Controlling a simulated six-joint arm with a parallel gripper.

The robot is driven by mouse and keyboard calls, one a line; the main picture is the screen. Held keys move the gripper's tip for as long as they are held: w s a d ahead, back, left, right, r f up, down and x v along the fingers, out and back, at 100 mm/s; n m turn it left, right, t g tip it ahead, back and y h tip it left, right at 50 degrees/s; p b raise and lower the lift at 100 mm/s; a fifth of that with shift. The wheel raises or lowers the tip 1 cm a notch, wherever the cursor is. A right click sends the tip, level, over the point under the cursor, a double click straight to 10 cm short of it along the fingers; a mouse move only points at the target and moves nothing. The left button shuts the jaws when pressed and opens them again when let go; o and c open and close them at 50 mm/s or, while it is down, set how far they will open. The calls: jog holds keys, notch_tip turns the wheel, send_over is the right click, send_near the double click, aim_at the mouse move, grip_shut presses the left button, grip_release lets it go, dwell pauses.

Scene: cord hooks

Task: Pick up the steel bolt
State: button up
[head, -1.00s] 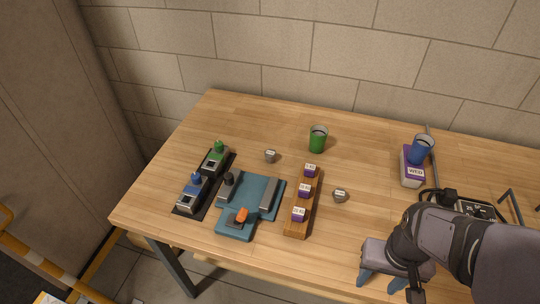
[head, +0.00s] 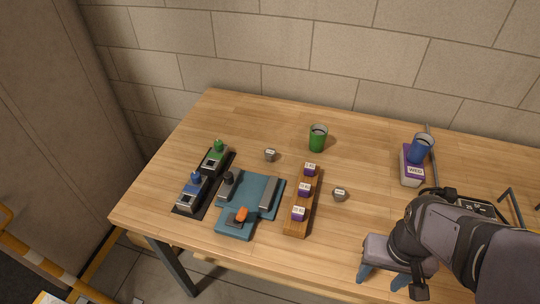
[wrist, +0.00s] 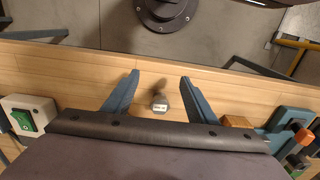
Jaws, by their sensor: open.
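Two small grey metal pieces with white tags lie on the table in the head view. One is right of the wooden block (head: 340,195); the other is farther back, left of the green cup (head: 270,155). The tags are too small to read, so I cannot tell for sure which is the steel bolt. In the wrist view, a grey bolt-like piece (wrist: 160,102) appears between the fingertips of my gripper (wrist: 158,80), touching neither. My gripper (head: 382,279) is open and empty, near the table's front edge, to the right of the nearer grey piece in the head view.
The wooden block (head: 291,229) bears three purple-and-white labelled pieces. A teal fixture (head: 262,188) and a black tray (head: 181,210) stand left of it. A green cup (head: 318,138) stands behind; a blue cup (head: 421,150) is on a purple box (head: 411,178). Clear tabletop surrounds the nearer grey piece.

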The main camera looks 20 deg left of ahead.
notch_tip(320, 180, up, 4)
jog(key=n+t+y, duration=0.4)
jog(key=t, duration=0.8)
send_near(270, 152)
notch_tip(270, 152, up, 3)
jog(key=f, duration=0.3)
jog(key=shift+w+a+f+t, duration=0.1)
jog(key=shift+w+f+t, duration=0.15)
jog(key=shift+t, duration=0.15)
jog(key=shift+f, duration=0.4)
jog(key=shift+p+x, duration=1.4)
jog(key=shift+x, duration=2.25)
jog(key=shift+r, duration=0.1)
jog(key=c, duration=1.2)
